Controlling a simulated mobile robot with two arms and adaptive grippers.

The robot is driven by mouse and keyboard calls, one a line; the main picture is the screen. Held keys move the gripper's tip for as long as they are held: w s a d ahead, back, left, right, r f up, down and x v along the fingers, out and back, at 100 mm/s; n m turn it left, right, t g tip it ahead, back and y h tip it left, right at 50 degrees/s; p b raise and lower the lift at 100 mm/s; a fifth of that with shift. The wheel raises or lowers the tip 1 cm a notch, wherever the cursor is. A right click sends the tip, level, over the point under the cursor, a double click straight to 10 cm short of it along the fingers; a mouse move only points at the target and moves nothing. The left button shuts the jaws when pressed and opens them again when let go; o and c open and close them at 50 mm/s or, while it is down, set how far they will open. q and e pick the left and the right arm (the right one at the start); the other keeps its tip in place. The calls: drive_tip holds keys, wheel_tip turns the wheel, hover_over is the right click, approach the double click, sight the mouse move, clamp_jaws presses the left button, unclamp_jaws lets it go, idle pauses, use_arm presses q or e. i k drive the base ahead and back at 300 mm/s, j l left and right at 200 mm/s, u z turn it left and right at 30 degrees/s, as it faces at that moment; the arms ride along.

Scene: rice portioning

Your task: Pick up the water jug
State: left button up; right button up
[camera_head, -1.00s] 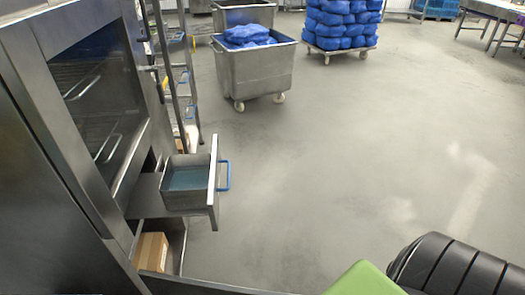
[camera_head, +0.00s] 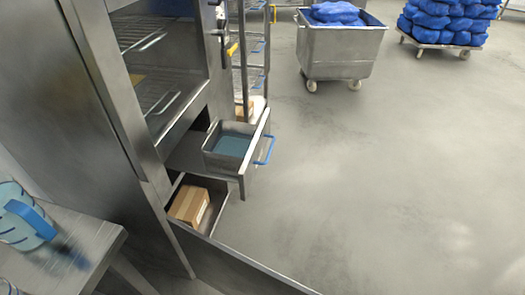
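A jug with a blue handle (camera_head: 28,217) and pale, water-blue body (camera_head: 14,232) stands on a steel table (camera_head: 95,232) at the left edge of the head view. It is partly cut off by the picture's edge. I take it to be the water jug. Neither of my grippers shows in this view.
A steel cabinet has an open drawer (camera_head: 249,165) with a blue handle and a tray of bluish liquid (camera_head: 232,145). A lower open drawer holds a cardboard box (camera_head: 188,204). A wheeled steel bin (camera_head: 340,50) stands behind.

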sight(25, 225)
drive_tip(key=u, duration=1.75)
drive_tip(key=z, duration=1.75)
drive_tip(key=u, duration=1.7)
drive_tip(key=k+u, duration=0.2)
drive_tip(key=i+j, duration=0.05)
drive_tip(key=i, duration=0.05)
